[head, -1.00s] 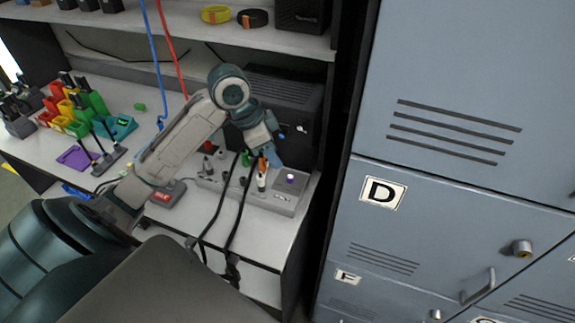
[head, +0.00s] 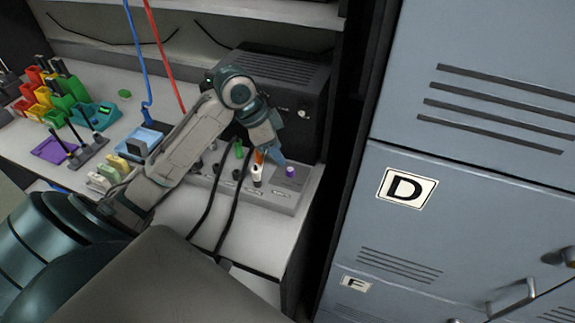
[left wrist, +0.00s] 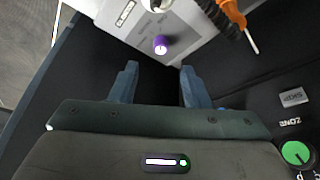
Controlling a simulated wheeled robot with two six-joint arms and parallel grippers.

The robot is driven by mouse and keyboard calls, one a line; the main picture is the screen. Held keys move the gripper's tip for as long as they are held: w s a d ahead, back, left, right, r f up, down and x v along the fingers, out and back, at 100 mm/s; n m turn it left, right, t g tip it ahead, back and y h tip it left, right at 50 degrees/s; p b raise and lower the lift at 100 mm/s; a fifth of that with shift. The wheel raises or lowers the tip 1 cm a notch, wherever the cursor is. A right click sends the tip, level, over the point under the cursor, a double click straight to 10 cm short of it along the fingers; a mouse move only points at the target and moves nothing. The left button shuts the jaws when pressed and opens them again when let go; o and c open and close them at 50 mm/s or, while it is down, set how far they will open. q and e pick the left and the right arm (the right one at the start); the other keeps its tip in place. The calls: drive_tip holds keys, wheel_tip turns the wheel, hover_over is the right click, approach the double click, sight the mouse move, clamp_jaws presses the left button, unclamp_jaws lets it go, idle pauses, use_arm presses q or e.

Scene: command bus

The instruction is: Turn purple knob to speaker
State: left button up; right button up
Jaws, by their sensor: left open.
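The purple knob (head: 291,171) sits on the right end of a grey panel (head: 287,199) on the desk. In the left wrist view the purple knob (left wrist: 161,45) has a white mark on its top and lies beyond my fingertips, about midway between them. My left gripper (head: 277,155) is just left of the knob in the head view. In the left wrist view my left gripper (left wrist: 157,68) has its two fingers wide apart with nothing between them. My right gripper is not in view.
Plugs with black cables and an orange plug (head: 259,157) stand on the panel left of the knob. A black box (head: 272,95) stands behind it. Grey lockers (head: 470,190) rise to the right. A green knob (left wrist: 297,153) shows in the left wrist view.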

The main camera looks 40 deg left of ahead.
sight(289, 169)
use_arm(q)
drive_tip(key=x, duration=0.7)
drive_tip(key=shift+f, duration=0.25)
drive_tip(key=shift+w, duration=0.1)
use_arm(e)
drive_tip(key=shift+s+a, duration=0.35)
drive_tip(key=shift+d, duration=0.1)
